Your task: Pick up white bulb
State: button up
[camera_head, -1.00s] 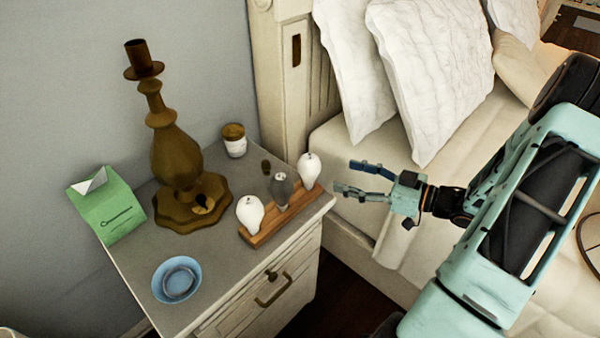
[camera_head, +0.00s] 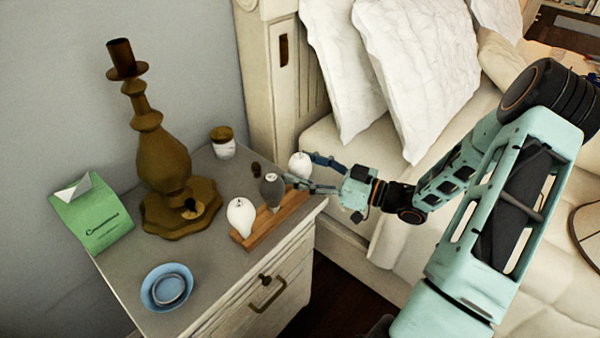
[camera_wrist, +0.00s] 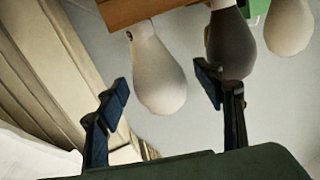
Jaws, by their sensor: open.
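A white bulb (camera_head: 299,161) stands at the right end of a wooden stand (camera_head: 247,241) on the nightstand. A dark grey bulb (camera_head: 271,190) stands in the middle, and a second white bulb (camera_head: 240,214) at the left end. My gripper (camera_head: 302,169) is open at the right-end white bulb. In the wrist view that bulb (camera_wrist: 158,75) shows between the fingers of my gripper (camera_wrist: 163,88), with a visible gap on the left side. The right finger lies close to the dark bulb (camera_wrist: 232,42); I cannot tell whether they touch. The other white bulb (camera_wrist: 289,25) is farther right.
A brown candlestick lamp base (camera_head: 165,150), a green carton (camera_head: 92,215), a blue bowl (camera_head: 167,287) and a small lidded jar (camera_head: 223,143) share the nightstand (camera_head: 215,272). The bed with white pillows (camera_head: 418,75) is to the right, beside my arm.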

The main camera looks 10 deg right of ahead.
jog(key=shift+w+a, duration=0.3)
jog(key=shift+a, duration=0.1)
jog(key=shift+c, duration=0.2)
jog(key=c, duration=1.2)
jog(key=shift+r, duration=0.1)
